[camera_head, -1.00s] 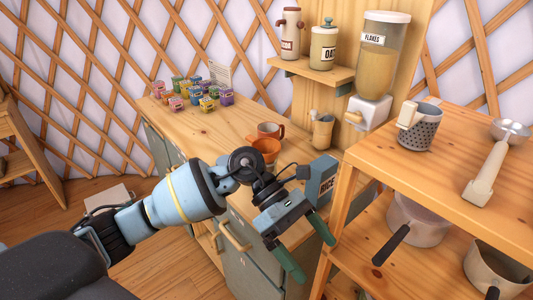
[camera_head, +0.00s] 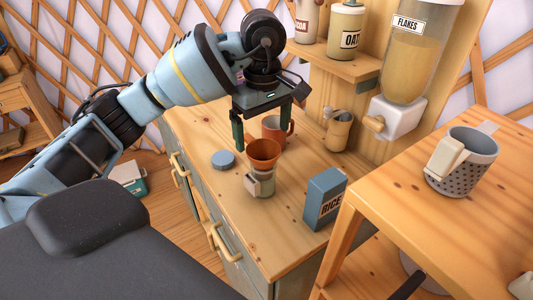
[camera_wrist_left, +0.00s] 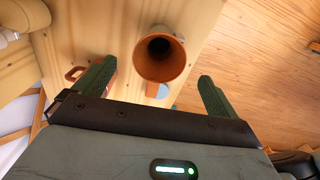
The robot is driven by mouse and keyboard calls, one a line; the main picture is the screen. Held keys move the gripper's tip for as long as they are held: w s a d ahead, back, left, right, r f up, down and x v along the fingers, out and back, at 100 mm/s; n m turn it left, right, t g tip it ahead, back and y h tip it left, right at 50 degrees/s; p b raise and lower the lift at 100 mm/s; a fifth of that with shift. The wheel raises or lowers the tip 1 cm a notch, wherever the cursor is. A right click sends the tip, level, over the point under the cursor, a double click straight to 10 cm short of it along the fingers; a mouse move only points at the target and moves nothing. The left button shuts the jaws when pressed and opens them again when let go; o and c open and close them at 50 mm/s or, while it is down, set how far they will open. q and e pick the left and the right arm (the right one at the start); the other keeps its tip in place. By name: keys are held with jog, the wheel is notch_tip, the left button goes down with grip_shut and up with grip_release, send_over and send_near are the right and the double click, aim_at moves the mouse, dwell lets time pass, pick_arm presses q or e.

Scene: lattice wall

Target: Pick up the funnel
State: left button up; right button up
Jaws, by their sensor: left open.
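The orange funnel (camera_head: 264,151) sits mouth up on top of a small pale jar (camera_head: 264,182) on the wooden counter. My left gripper (camera_head: 263,139) points down over the funnel, open and empty, with its two green fingers apart. In the left wrist view, the round mouth of the funnel (camera_wrist_left: 160,58) shows between and a little beyond the open fingers of the gripper (camera_wrist_left: 157,70). I cannot tell if a finger touches it. My right gripper is not in view.
An orange-brown mug (camera_head: 275,129) stands close behind the funnel. A blue round lid (camera_head: 223,159) lies to its left, and a blue rice box (camera_head: 324,198) stands to its right. A grater cup (camera_head: 462,162) is on the shelf unit at right. The counter front is clear.

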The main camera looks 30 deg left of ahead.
aim_at(263, 149)
pick_arm(q)
jog(key=shift+s+f, duration=0.1)
jog(key=shift+f, duration=1.65)
jog(key=f, duration=0.4)
jog(key=shift+w+a+f+p, duration=0.1)
jog(key=shift+w+a+p, duration=0.1)
jog(key=shift+p, duration=0.2)
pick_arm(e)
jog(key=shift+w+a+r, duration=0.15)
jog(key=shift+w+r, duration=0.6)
